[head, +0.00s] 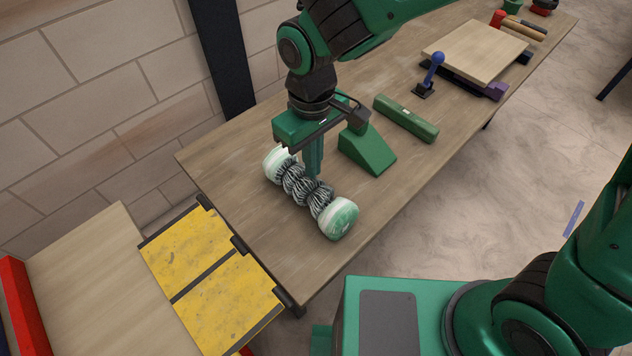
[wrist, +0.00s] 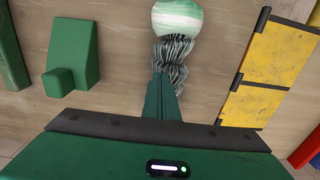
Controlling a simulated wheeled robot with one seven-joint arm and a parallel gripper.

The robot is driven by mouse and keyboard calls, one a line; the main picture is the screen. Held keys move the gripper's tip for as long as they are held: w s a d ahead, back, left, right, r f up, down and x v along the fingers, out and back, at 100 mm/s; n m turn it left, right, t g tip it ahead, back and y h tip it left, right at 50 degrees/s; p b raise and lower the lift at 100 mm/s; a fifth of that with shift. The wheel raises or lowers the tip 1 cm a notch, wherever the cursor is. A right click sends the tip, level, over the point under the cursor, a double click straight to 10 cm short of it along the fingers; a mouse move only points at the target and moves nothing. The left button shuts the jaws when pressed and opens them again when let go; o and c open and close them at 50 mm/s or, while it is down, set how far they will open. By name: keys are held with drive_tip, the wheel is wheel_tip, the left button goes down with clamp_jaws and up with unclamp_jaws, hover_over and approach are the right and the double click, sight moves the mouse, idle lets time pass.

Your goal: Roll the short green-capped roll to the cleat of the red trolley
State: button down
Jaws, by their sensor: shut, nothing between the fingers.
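The short roll (head: 300,186) lies on the wooden table, with pale green-and-white caps on both ends and grey wire mesh between them. It also shows in the wrist view (wrist: 172,55), where one cap is at the top and the other end is hidden. My gripper (head: 314,170) is shut and empty, pointing down at the roll's middle on its far side. I cannot tell whether the fingers touch the mesh. In the wrist view the fingers (wrist: 164,95) overlap the mesh. The red trolley (head: 22,305) stands at the lower left with a pale wooden top; its cleat is not clear.
Yellow plates (head: 215,280) bridge the table's left end and the trolley. A green wedge (head: 367,150) and a green bar (head: 406,118) lie right of the roll. A blue-knobbed lever (head: 432,72) and a wooden board (head: 476,50) are farther back. Table between roll and plates is clear.

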drive_tip(key=shift+s+a+r, duration=0.15)
drive_tip(key=shift+s+a, duration=0.5)
drive_tip(key=shift+s, duration=0.05)
drive_tip(key=shift+s+a, duration=0.1)
drive_tip(key=shift+s+a, duration=0.55)
drive_tip(key=shift+s, duration=0.05)
drive_tip(key=shift+s, duration=0.1)
drive_tip(key=shift+s+a, duration=0.6)
drive_tip(key=shift+s+a, duration=0.1)
